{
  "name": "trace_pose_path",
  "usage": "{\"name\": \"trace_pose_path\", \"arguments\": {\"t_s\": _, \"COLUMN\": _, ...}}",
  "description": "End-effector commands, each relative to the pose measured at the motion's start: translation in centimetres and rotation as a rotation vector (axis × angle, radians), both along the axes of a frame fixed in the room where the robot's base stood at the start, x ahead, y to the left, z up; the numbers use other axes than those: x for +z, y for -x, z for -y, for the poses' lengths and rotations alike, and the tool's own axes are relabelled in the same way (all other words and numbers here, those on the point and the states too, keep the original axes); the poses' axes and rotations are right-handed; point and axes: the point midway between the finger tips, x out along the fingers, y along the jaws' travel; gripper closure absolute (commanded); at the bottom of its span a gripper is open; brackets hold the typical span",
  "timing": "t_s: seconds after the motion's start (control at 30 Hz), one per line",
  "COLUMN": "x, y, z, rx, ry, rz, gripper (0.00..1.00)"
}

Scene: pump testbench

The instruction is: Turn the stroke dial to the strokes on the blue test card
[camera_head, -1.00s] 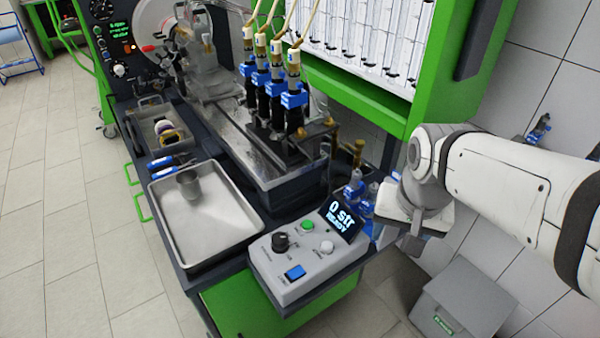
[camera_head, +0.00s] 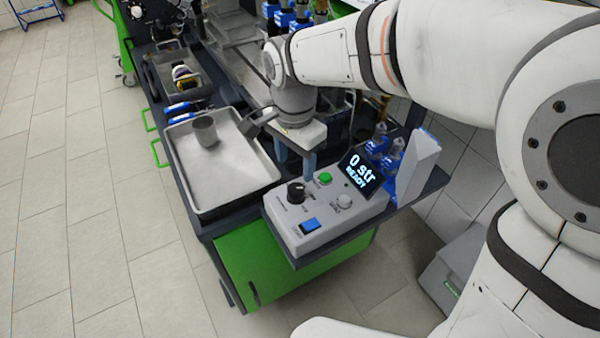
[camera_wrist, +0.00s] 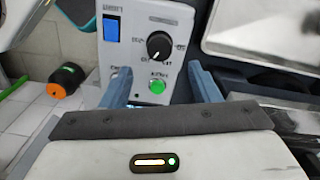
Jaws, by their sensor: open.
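The stroke dial is a black knob (camera_head: 296,191) on the grey control box (camera_head: 332,222). In the wrist view the dial (camera_wrist: 159,45) has a white pointer line and printed marks around it. The box's display (camera_head: 359,170) reads "0 str READY". My gripper (camera_head: 295,163) hangs above the back left edge of the box, apart from the dial. In the wrist view my gripper (camera_wrist: 162,85) is open and empty, with the dial ahead between the lines of its fingers. I cannot make out a blue test card with readable strokes.
The box also carries a green button (camera_head: 325,178), a white button (camera_head: 344,201) and a blue switch (camera_head: 310,226). A metal tray (camera_head: 240,190) with a grey cup (camera_head: 205,131) lies to the left. Blue-capped bottles (camera_head: 378,142) stand behind the display.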

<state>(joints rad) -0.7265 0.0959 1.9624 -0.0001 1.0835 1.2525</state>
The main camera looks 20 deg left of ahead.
Motion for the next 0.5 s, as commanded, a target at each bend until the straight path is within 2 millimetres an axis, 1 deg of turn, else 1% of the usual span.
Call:
{"name": "trace_pose_path", "arguments": {"t_s": 0.3, "x": -4.8, "y": 0.1, "z": 0.1, "rx": -0.001, "ry": 0.002, "rz": -0.002, "gripper": 0.44}}
{"name": "trace_pose_path", "arguments": {"t_s": 0.4, "x": -6.1, "y": 0.0, "z": 0.1, "rx": -0.002, "ry": 0.001, "rz": -0.002, "gripper": 0.44}}
{"name": "trace_pose_path", "arguments": {"t_s": 0.5, "x": -7.0, "y": 0.0, "z": 0.2, "rx": -0.002, "ry": 0.001, "rz": -0.001, "gripper": 0.44}}
